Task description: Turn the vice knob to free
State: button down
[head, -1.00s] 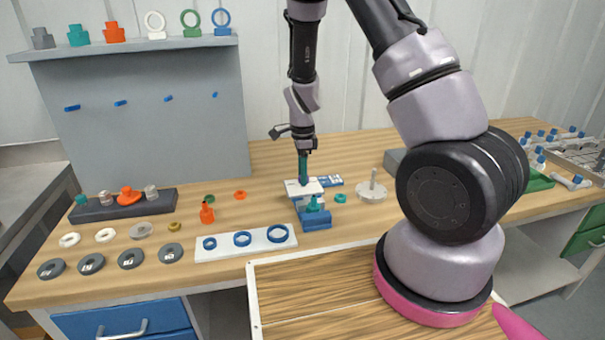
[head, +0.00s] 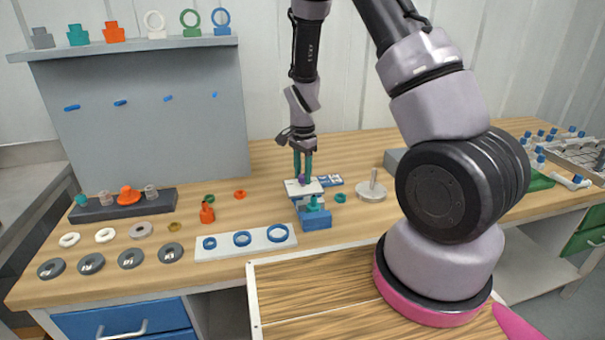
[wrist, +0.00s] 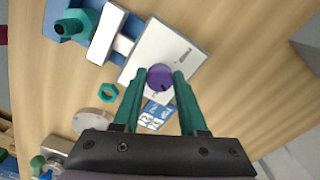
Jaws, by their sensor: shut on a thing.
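The vice is a blue and white block with a teal fitting (head: 312,201) held at its front; its blue body (head: 316,219) stands on the bench. The purple vice knob (wrist: 159,77) sits on the white top plate (wrist: 170,50) and shows small in the head view (head: 301,179). My gripper (wrist: 158,78) has its two teal fingers on either side of the knob, shut on it. In the head view my gripper (head: 302,180) points down over the white plate. The knob's marking is too small to read.
A teal nut (wrist: 108,92) and a round grey base with a post (head: 371,190) lie near the vice. A white board with blue rings (head: 246,243) lies to its left. A blue and white card (wrist: 155,115) is close to the plate.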

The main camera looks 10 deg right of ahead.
jog(key=n, duration=0.4)
jog(key=shift+n, duration=0.3)
jog(key=n, duration=0.4)
jog(key=shift+d+n, duration=0.1)
jog(key=shift+n, duration=0.2)
jog(key=n, duration=0.4)
jog(key=shift+d, duration=0.1)
jog(key=shift+n, duration=2.1)
jog(key=shift+c, duration=2.2)
grip_release()
jog(key=shift+r, duration=0.1)
